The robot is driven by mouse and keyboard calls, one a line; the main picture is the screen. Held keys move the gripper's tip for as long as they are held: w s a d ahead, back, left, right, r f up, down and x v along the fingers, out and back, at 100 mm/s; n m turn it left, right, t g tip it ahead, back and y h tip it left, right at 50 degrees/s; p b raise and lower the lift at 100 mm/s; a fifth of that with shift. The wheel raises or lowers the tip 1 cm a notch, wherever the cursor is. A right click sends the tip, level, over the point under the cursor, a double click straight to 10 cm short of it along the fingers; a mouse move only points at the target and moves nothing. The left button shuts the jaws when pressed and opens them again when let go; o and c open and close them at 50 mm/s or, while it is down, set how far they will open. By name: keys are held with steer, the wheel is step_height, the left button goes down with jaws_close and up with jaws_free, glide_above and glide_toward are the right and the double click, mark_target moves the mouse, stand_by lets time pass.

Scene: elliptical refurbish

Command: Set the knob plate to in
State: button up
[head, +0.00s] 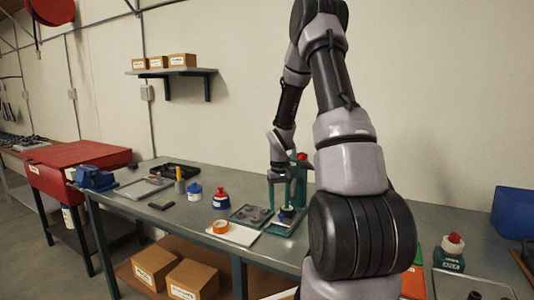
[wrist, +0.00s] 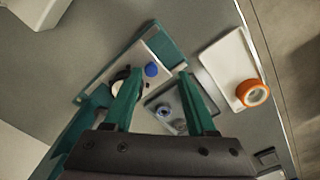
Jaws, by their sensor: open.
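What looks like the knob plate is a pale plate (wrist: 127,62) with a blue knob (wrist: 151,70), set in a green fixture (wrist: 166,47) on the bench. The blue knob also shows low in the fixture in the head view (head: 282,215). My gripper (wrist: 159,75) is open, pointing down over the fixture, its two green fingers apart. The blue knob shows between the fingertips in the picture, with no clear contact. A dark round part (wrist: 120,76) is partly hidden by the left finger. I cannot tell whether the plate is in or out.
A grey tray (wrist: 160,96) with small metal parts lies beside the fixture. A white board (wrist: 222,62) with an orange tape roll (wrist: 252,93) lies right of it. A red-topped bottle (head: 221,198) and blue-capped jar (head: 194,192) stand to the left. The fixture's green upright is close to my fingers.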

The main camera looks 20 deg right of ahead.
steer(key=s+a+r+t, duration=0.1)
steer(key=s+a+r, duration=0.3)
steer(key=r, duration=0.7)
steer(key=s+a+r+m+t, duration=0.1)
steer(key=s+a+r+t, duration=0.1)
steer(key=r, duration=0.9)
steer(key=shift+s+a, duration=0.85)
steer(key=shift+a, duration=0.35)
steer(key=n+g, duration=0.1)
steer(key=g, duration=0.2)
glide_toward(281, 215)
step_height(281, 215, down, 8)
steer(key=shift+f, duration=0.25)
jaws_close()
